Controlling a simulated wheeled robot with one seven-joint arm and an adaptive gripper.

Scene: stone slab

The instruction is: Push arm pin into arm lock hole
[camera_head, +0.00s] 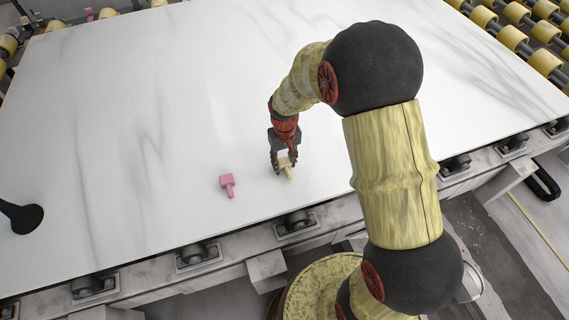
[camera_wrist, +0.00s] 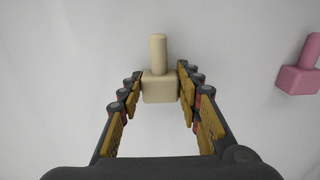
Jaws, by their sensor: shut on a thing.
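My gripper (camera_head: 283,165) is low over the white stone slab, shut on a cream block with a round peg (camera_head: 286,168). In the wrist view the cream piece (camera_wrist: 158,84) has its square block between the fingertips (camera_wrist: 159,88), and its peg points away from my gripper. A pink piece of like shape (camera_head: 227,184) lies on the slab to the left of my gripper. It also shows at the right edge of the wrist view (camera_wrist: 300,78), partly cut off. I cannot tell which piece is the arm pin. I can make out no lock hole.
The marble slab (camera_head: 120,120) is mostly bare around both pieces. A dark object with a round end (camera_head: 22,216) is at the left edge. Small pink things (camera_head: 89,14) stand beyond the slab's far edge. Yellow rollers (camera_head: 510,38) line the far right.

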